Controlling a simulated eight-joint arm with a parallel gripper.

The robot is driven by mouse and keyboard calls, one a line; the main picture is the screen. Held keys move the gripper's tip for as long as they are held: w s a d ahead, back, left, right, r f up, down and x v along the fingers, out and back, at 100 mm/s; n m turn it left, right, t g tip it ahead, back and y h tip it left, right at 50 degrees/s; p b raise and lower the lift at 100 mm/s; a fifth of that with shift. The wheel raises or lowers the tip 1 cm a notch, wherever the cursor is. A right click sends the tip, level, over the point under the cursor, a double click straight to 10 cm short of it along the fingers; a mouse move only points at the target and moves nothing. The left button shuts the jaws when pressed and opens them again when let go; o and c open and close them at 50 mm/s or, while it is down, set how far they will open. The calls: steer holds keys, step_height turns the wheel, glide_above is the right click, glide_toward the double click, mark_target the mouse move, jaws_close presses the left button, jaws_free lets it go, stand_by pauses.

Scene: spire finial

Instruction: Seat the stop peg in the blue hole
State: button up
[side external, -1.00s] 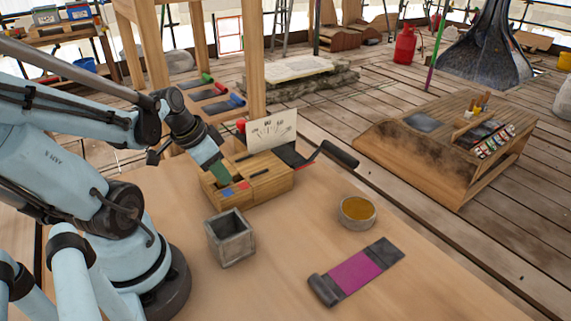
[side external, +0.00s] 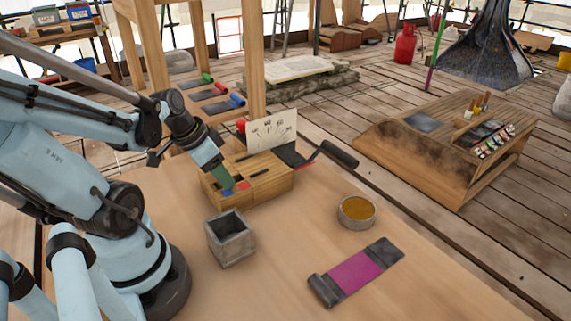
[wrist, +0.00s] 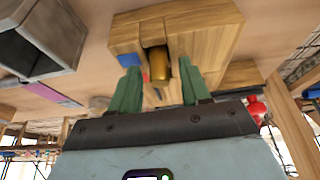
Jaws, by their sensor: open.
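A wooden block (side external: 260,187) stands on the bench, with dark slots and blue and red patches on top. The blue patch (side external: 228,192) is near its left front end, just below my gripper (side external: 223,178). The wrist view also shows my gripper (wrist: 160,80), with its two green fingers apart. A brass-coloured cylinder, apparently the stop peg (wrist: 160,67), is between the fingers, at a dark slot in the block. A gap shows on each side of it. The blue patch (wrist: 128,60) is beside the left finger. I cannot tell how deep the peg sits; the side view hides it.
A grey open box (side external: 230,238) stands in front of the block. A round tin (side external: 357,212) and a purple-and-grey strip (side external: 357,273) lie to the right. A marked card (side external: 272,129) and a black-handled lever (side external: 325,155) are behind the block.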

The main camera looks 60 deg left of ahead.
steer(key=shift+v, duration=6)
steer(key=w+d+f+t, duration=0.2)
steer(key=w+d+f, duration=0.1)
steer(key=w+d, duration=0.9)
steer(key=shift+d+f+t, duration=0.3)
steer(key=shift+d+f, duration=0.05)
steer(key=shift+d, duration=0.15)
